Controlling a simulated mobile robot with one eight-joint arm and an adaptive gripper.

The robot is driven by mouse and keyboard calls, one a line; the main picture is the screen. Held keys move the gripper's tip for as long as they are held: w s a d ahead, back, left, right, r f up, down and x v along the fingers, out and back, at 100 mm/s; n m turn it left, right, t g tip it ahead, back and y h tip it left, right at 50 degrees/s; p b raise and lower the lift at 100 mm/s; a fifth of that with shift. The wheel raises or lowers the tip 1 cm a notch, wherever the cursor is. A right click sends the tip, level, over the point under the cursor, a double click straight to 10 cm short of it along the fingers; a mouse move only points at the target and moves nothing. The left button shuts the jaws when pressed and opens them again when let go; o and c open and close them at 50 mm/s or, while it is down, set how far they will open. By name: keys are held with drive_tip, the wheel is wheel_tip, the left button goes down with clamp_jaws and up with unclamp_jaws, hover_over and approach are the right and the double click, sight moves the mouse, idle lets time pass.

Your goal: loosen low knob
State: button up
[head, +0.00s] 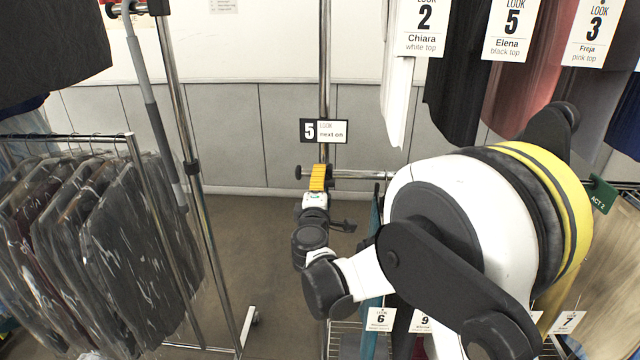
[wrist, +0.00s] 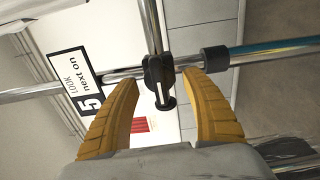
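The knob points toward the camera. My gripper (wrist: 160,79) is open, with one yellow finger on each side of the clamp and knob. A gap shows on both sides, so the fingers do not appear to touch it. In the head view, my gripper (head: 318,178) is at the upright, level with the low rail, just below the card. There it hides most of the clamp, and I cannot make out the knob.
A "5 LOOK next on" card (head: 324,131) hangs on the upright, close above my gripper. Bagged garments (head: 110,250) hang at left; labelled tops (head: 510,70) hang at right. Open floor lies between.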

drive_tip(key=s, duration=1.2)
drive_tip(key=shift+a, duration=0.2)
drive_tip(key=s+d+m+g+h, duration=0.25)
drive_tip(key=s+d+m, duration=0.2)
drive_tip(key=d, duration=0.55)
drive_tip(key=s+d+m+g+h, duration=0.1)
drive_tip(key=s+d+m+g, duration=0.3)
drive_tip(key=d, duration=0.6)
drive_tip(key=s+d+f+m+g+y, duration=0.1)
drive_tip(key=s+m, duration=0.3)
drive_tip(key=s, duration=0.5)
drive_tip(key=s+d+f+m+g+y, duration=0.1)
drive_tip(key=s+f+m+g+y, duration=0.2)
drive_tip(key=s, duration=0.6)
drive_tip(key=shift+s+d+f+m, duration=0.15)
drive_tip(key=shift+s+d+m, duration=0.15)
drive_tip(key=shift+m, duration=0.85)
